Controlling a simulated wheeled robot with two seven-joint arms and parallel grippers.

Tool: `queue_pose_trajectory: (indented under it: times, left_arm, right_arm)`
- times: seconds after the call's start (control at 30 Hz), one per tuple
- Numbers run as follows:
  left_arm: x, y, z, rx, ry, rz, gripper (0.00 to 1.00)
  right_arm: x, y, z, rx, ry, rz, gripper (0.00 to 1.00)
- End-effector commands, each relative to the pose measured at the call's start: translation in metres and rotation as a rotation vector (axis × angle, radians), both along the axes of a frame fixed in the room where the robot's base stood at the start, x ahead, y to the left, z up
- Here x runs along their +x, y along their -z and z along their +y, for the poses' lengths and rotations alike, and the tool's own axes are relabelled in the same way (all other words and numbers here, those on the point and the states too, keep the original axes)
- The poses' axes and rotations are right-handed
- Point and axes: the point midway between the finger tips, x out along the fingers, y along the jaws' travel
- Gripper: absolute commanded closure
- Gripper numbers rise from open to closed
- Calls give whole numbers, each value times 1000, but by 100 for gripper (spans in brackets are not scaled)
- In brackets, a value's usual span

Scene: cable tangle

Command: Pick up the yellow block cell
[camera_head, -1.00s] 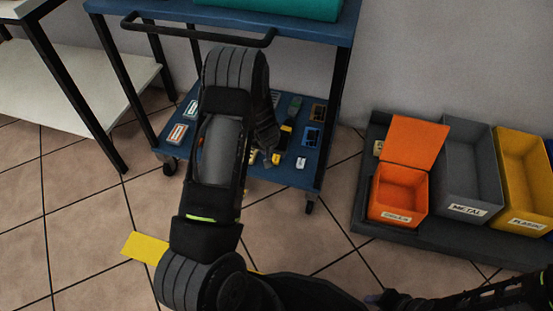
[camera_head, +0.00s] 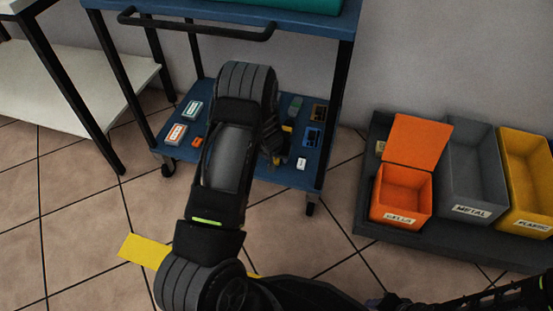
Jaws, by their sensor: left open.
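I cannot make out a yellow block cell for certain. A small yellow patch (camera_head: 287,128) shows beside my left gripper on the lower shelf of the blue cart (camera_head: 230,182); it may be part of a yellow-and-black item, mostly hidden by the gripper. My left gripper (camera_head: 274,152) is open, low over the shelf's middle, its fingers partly hidden by my own arm. My left arm covers much of the shelf.
Right stand an orange bin (camera_head: 402,195), a grey bin (camera_head: 470,175) and a yellow bin (camera_head: 527,180). The cart's handle (camera_head: 195,31) is above.

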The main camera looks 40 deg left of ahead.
Motion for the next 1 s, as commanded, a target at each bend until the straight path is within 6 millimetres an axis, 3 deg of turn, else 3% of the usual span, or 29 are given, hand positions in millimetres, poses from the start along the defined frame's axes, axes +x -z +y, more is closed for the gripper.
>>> queue_pose_trajectory:
  times: [0.17,0.77,1.0]
  left_arm:
    - [0,0,0,0,0,0,51]
    - [0,0,0,0,0,0,100]
    - [0,0,0,0,0,0,100]
  right_arm:
    - [0,0,0,0,0,0,64]
    - [0,0,0,0,0,0,64]
    - [0,0,0,0,0,0,64]
